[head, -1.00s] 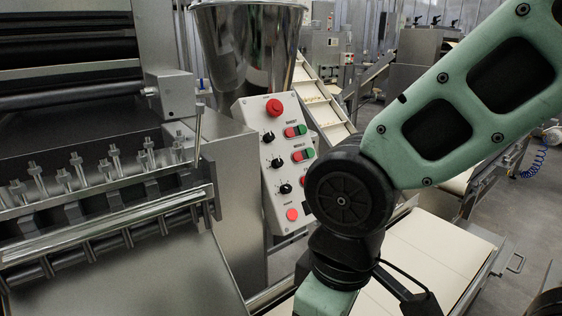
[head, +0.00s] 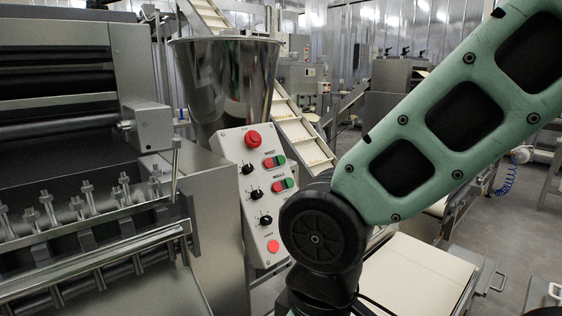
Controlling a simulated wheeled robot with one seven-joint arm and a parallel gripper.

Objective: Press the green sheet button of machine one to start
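The grey control panel (head: 240,153) is tilted on the machine left of centre. A big red mushroom button (head: 253,139) is at its top. Below it are two red and green button pairs, the upper with a green button (head: 280,160) and the lower with a green button (head: 290,183). Their labels are too small to read, so I cannot tell which is the sheet button. Three black knobs (head: 256,193) run down the panel's left side, and a single red button (head: 273,246) is near the bottom. My arm covers the panel's lower right edge. My gripper is out of view.
A steel hopper (head: 225,85) stands behind the panel. The sheet rollers (head: 65,120) and a bar with several screws (head: 85,215) fill the left. A pale conveyor belt (head: 420,270) runs at lower right, partly behind my arm. Grey floor is open at far right.

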